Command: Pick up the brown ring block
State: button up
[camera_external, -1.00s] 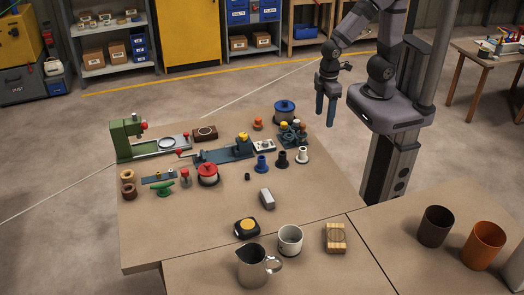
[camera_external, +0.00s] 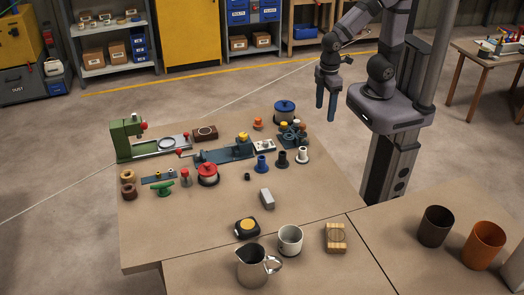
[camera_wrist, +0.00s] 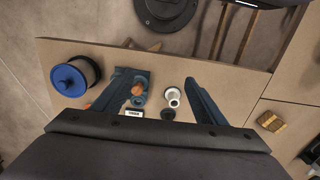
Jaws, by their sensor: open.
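A dark brown block with a ring on its top (camera_external: 205,132) lies towards the back left of the table, next to the green machine. It does not show in the wrist view. My gripper (camera_external: 326,103) is open and empty above the table's back right side, far to the right of the block. In the wrist view, my gripper's two fingers (camera_wrist: 158,80) stand apart with nothing held between them.
A blue-lidded pot (camera_external: 285,113) and several spools stand to the right. A tan block (camera_external: 335,238) is at the front.

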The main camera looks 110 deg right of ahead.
jog(key=w+a+m+t+y+b, duration=0.2)
jog(key=w+m+t+y+b, duration=0.55)
jog(key=w+m, duration=1.05)
jog(key=w+d+r+m+t+h+b, duration=0.1)
jog(key=w+d+m+t+h+b, duration=0.25)
jog(key=w+d+m, duration=0.65)
jog(key=w+d+r+m+t+h+b, duration=0.1)
jog(key=w+d+m+t+h+b, duration=0.3)
jog(key=w+d+m, duration=0.65)
jog(key=n+g, duration=0.2)
jog(key=n, duration=0.1)
send_near(203, 131)
jog(key=shift+m+b+x, duration=0.25)
jog(key=shift+b+x, duration=0.1)
jog(key=shift+x, duration=0.75)
jog(key=shift+a+f+t, duration=0.15)
jog(key=shift+f+t, duration=0.15)
jog(key=shift+f, duration=0.25)
jog(key=shift+r+p+x, duration=0.15)
jog(key=shift+p+x, duration=0.35)
jog(key=shift+x, duration=1.3)
jog(key=shift+r+p+x, duration=0.1)
jog(key=shift+p+x, duration=0.4)
jog(key=shift+x, duration=1.35)
jog(key=shift+w, duration=0.1)
